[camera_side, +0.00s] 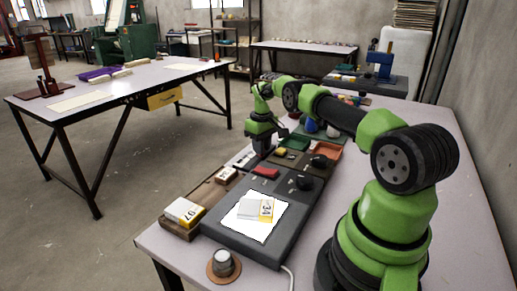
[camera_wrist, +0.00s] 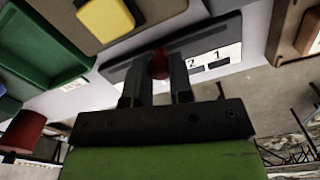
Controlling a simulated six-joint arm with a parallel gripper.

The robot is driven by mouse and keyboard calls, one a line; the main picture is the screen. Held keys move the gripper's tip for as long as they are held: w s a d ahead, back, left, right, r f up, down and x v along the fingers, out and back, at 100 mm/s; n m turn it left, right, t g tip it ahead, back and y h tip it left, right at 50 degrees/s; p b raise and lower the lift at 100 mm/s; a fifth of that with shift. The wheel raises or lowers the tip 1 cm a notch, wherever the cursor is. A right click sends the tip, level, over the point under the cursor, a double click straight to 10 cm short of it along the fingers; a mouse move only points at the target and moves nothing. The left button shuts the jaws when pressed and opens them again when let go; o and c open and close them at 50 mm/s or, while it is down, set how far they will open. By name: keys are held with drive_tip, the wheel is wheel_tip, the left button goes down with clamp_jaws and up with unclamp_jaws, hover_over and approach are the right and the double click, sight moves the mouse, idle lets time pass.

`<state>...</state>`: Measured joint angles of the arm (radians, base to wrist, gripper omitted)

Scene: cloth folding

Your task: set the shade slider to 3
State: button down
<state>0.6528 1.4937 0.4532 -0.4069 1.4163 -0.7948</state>
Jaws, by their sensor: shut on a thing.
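The shade slider panel (camera_wrist: 206,42) is a grey plate with a white label strip. The numbers 2 and 1 show on it, to the right of my gripper in the wrist view. My gripper (camera_wrist: 157,78) is shut on the red slider knob (camera_wrist: 159,62), which shows between its two fingers. The label beside the knob is hidden by the fingers, so I cannot read its setting. In the side view my gripper (camera_side: 263,150) reaches down at the far end of the dark console (camera_side: 222,232), and the knob is hidden there.
A green tray (camera_wrist: 45,50) and a yellow block (camera_wrist: 105,18) are near the gripper. Wooden holders with boxes line the left.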

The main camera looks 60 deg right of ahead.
drive_tip(key=shift+d, duration=0.1)
idle(0.3)
drive_tip(key=c, duration=1)
unclamp_jaws()
wheel_tip(320, 180, up, 10)
